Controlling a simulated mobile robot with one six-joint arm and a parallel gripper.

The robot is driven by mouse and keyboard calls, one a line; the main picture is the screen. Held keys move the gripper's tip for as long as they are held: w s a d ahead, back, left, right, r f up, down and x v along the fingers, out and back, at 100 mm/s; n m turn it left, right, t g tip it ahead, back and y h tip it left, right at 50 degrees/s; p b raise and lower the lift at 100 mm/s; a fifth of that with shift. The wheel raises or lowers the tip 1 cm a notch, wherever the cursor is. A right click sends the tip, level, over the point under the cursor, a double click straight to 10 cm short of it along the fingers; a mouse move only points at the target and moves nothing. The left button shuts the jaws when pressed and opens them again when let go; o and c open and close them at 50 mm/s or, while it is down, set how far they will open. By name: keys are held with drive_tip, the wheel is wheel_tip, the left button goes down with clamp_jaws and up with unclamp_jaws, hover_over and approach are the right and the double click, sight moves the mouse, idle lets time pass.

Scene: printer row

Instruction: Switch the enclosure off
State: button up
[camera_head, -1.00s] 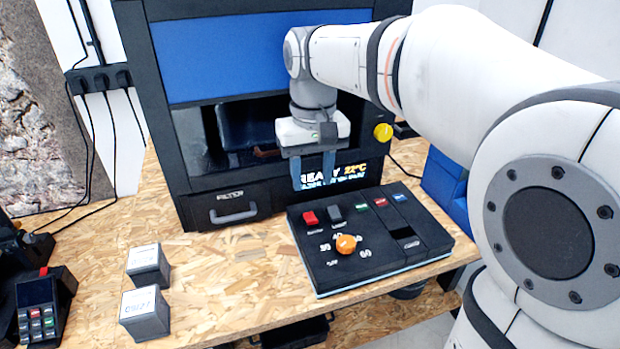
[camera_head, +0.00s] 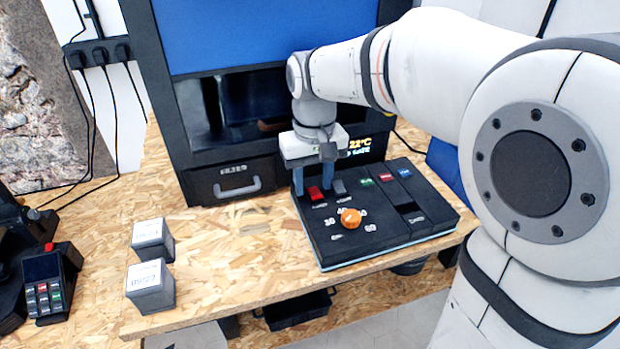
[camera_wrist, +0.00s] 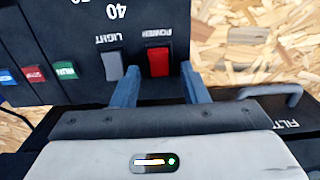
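The enclosure (camera_head: 225,165) is a black cabinet with a blue upper panel, a dark window and a lit display reading about 22°C. Its black control panel (camera_head: 330,250) lies on the bench in front. The red POWER switch (camera_head: 315,193) sits at the panel's top left, beside the grey LIGHT switch (camera_head: 339,187). In the wrist view the red POWER switch (camera_wrist: 158,62) lies just ahead of and between my two blue fingers. My gripper (camera_head: 312,190) is open and empty, with its fingers low over the panel's back edge. Whether they touch the panel cannot be told.
An orange knob (camera_head: 350,217), a green button (camera_head: 366,182), a red button (camera_head: 384,177) and a blue button (camera_head: 403,172) share the panel. Two grey labelled cubes (camera_head: 150,287) stand left. A filter drawer handle (camera_head: 238,187) is behind.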

clamp_jaws()
drive_tip(key=shift+f+b, duration=0.1)
drive_tip(key=shift+b, duration=0.2)
drive_tip(key=t+b, duration=0.1)
drive_tip(key=b, duration=0.1)
drive_tip(key=shift+s+f+b, duration=0.2)
drive_tip(key=shift+b, duration=0.1)
drive_tip(key=b, duration=0.1)
drive_tip(key=t+b, duration=0.1)
drive_tip(key=shift+s+d+t+y+b, duration=0.2)
drive_tip(key=shift+t+y+b, duration=0.1)
drive_tip(key=shift+y, duration=0.1)
drive_tip(key=shift+s+r+t+b, duration=0.15)
drive_tip(key=shift+r+t+b, duration=0.15)
drive_tip(key=shift+t+b, duration=0.45)
drive_tip(key=shift+r, duration=0.1)
drive_tip(key=shift+o, duration=0.3)
unclamp_jaws()
